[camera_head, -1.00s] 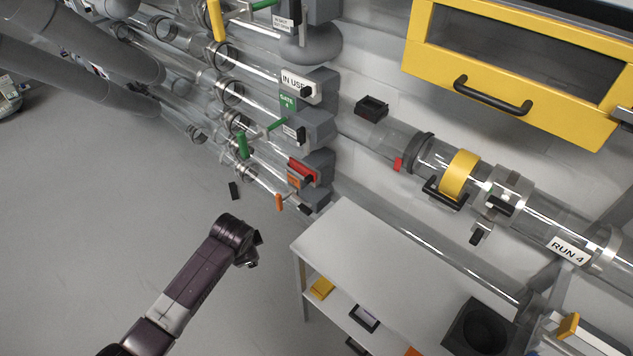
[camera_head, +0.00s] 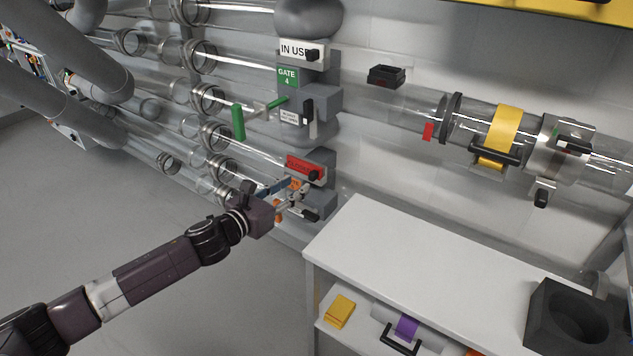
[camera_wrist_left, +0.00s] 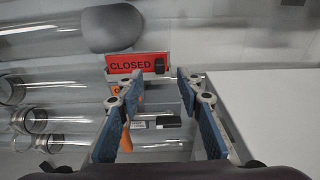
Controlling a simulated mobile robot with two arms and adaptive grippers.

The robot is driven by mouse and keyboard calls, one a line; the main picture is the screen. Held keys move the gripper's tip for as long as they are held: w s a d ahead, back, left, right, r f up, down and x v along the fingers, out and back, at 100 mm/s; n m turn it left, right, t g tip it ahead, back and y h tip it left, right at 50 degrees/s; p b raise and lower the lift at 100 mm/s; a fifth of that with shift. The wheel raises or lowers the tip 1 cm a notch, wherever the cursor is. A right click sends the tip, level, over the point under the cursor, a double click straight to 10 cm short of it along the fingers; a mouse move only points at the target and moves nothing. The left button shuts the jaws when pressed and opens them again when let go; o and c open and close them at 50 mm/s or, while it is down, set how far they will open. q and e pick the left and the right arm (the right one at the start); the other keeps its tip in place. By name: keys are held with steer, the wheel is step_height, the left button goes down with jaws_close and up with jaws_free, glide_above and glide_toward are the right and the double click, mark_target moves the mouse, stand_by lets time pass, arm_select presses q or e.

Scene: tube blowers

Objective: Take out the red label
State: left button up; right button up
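The red label (camera_head: 303,168) sits in a holder on the front of a grey gate block, with a black knob (camera_head: 314,175) at its right end. In the left wrist view the red label (camera_wrist_left: 135,62) reads CLOSED, and the black knob (camera_wrist_left: 160,66) is beside the text. My left gripper (camera_head: 291,191) is just below the label in the head view. In the left wrist view my left gripper (camera_wrist_left: 160,92) is open, with its blue-padded fingers apart and nothing between the tips. The label lies just beyond the fingertips. My right gripper is not in view.
An orange handle (camera_wrist_left: 126,137) shows between the fingers, near the left one. Above the red label are a white IN USE label (camera_head: 294,50), a green GATE 4 sign (camera_head: 287,77) and a green handle (camera_head: 238,122). A white table (camera_head: 400,240) stands at right; clear tubes run behind.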

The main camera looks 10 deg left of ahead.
mark_target(310, 176)
arm_select(q)
steer(key=b+x, duration=0.1)
steer(key=x, duration=0.6)
steer(key=shift+w+d, duration=0.1)
steer(key=shift+w, duration=0.3)
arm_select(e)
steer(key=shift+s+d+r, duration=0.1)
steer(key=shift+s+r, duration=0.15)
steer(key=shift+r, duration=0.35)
arm_select(q)
jaws_close()
